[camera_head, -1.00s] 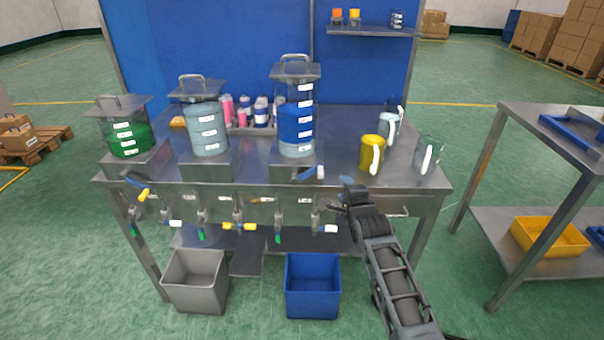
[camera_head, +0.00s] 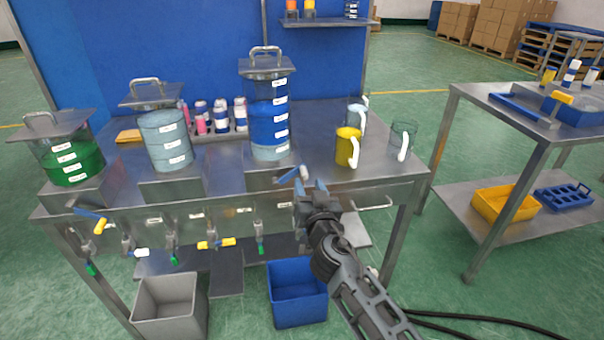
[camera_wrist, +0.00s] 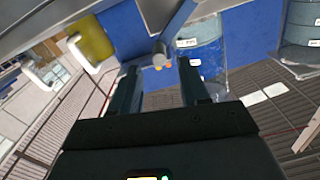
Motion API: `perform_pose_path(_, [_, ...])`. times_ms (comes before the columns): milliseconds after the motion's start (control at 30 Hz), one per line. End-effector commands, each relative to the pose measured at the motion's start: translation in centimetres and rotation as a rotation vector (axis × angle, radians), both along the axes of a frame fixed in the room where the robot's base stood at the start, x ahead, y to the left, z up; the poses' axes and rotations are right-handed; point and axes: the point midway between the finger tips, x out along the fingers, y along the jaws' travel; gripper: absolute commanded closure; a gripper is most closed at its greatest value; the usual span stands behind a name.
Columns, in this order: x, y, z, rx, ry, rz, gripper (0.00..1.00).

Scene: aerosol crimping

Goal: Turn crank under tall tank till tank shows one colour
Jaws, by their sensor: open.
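The tall tank (camera_head: 268,112) stands at the middle of the bench. It holds a deep blue layer above a thin pale grey layer at its bottom, so two colours show. The crank (camera_head: 289,176) below it is a blue arm with a pale knob at its right end. My gripper (camera_head: 311,187) is open, just right of and below the knob, fingers pointing toward the bench. In the wrist view the crank (camera_wrist: 178,26) reaches down to its knob, seen end-on between and slightly beyond the fingertips (camera_wrist: 158,68). I cannot tell whether they touch.
Two shorter tanks, pale grey-blue (camera_head: 166,142) and green (camera_head: 70,160), stand left. A yellow mug (camera_head: 348,147) and clear mugs are on the bench right of the crank. Valves line the front edge. A grey bin (camera_head: 165,305) and blue bin (camera_head: 297,290) stand below.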

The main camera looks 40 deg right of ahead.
Motion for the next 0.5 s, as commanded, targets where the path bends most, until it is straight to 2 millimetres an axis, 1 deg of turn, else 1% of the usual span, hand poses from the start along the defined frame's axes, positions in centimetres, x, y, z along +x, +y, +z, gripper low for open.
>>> perform_pose_path(33, [0.8, -0.6, 0.3, 0.001, 0.0, -0.002, 0.55])
perform_pose_path(100, [1.7, -1.2, 0.3, 0.0, -0.001, -0.002, 0.55])
perform_pose_path(233, [3.2, -2.2, 0.2, 0.001, -0.002, -0.002, 0.55])
perform_pose_path(400, [4.4, -2.9, 0.1, 0.002, -0.001, 0.0, 0.55])
perform_pose_path(500, [4.6, -3.1, 0.0, 0.003, -0.001, 0.0, 0.55])
